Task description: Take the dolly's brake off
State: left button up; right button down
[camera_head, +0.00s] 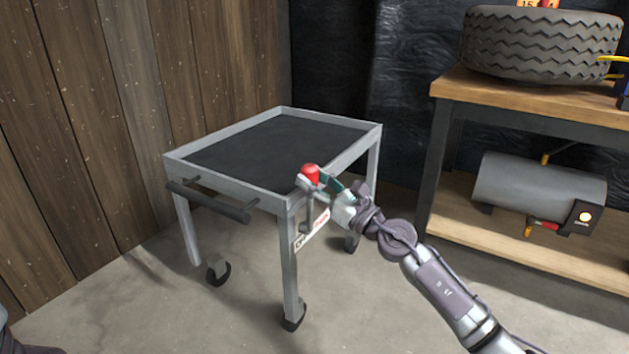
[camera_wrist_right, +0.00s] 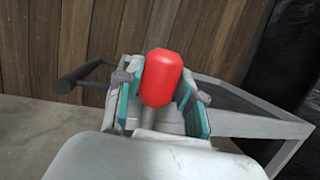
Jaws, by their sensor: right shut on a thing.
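The dolly (camera_head: 236,185) is a grey metal cart with a dark top, standing on casters by the wooden wall. Its brake lever has a red knob (camera_head: 310,173) at the front right corner, above a small white and red label plate (camera_head: 311,231). My right gripper (camera_head: 318,183) is at this knob, shut on it. In the right wrist view the red knob (camera_wrist_right: 162,78) sits between the two teal-padded fingers (camera_wrist_right: 160,100), with its grey stem below. Only a bit of my left arm shows at the lower left of the head view; its gripper is out of view.
A dark push handle (camera_head: 208,201) sticks out from the dolly's left end. A wooden-topped workbench (camera_head: 528,106) on the right carries a large tyre (camera_head: 540,44), with a grey tank (camera_head: 540,190) on its lower shelf. The concrete floor in front is clear.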

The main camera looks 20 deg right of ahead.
jog(key=c, duration=0.7)
grip_release()
jog(key=v, duration=1.2)
jog(key=shift+d, duration=0.1)
